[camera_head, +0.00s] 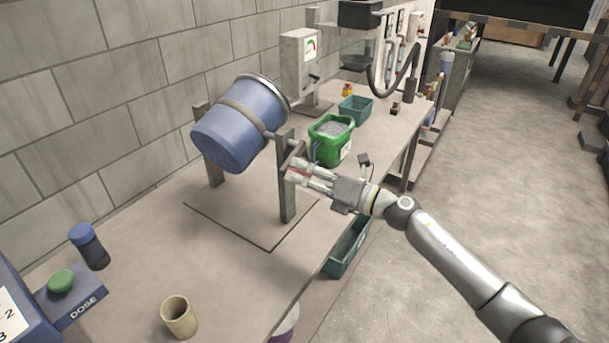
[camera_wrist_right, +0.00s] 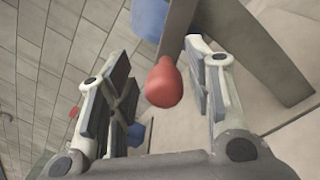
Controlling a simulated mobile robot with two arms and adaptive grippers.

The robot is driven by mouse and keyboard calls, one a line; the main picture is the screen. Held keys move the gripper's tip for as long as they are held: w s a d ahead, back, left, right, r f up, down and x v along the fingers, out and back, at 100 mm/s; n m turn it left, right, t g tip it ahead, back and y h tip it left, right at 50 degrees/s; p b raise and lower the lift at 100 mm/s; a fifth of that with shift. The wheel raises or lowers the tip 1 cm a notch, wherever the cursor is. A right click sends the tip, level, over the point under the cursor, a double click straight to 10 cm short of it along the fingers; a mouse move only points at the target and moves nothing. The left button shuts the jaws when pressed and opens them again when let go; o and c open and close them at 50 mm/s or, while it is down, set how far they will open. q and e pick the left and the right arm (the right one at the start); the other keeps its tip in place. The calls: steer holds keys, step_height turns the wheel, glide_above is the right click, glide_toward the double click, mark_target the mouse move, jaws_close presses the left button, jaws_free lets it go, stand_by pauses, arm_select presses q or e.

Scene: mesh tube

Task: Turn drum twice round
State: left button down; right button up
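The blue drum (camera_head: 238,128) hangs tilted between two grey posts on a base plate, with a grey band around it. In the head view its crank is mostly hidden by my right gripper (camera_head: 294,171). In the right wrist view a red handle knob (camera_wrist_right: 164,84) lies between the two fingers. Part of the drum shows blue at the top of that view (camera_wrist_right: 149,18). My left gripper is not in view.
A green bucket (camera_head: 331,150) with grey contents stands close behind my right gripper. The near drum post (camera_head: 287,195) is just left of it. A beige cup (camera_head: 179,318), a blue bottle (camera_head: 90,247) and a DOSE box (camera_head: 83,303) stand at the front left. Open floor lies right.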

steer(key=shift+f, duration=0.15)
steer(key=shift+s+d, duration=0.1)
steer(key=shift+d, duration=0.1)
steer(key=v, duration=1.1)
steer(key=shift+s+d, duration=0.2)
steer(key=shift+d, duration=0.05)
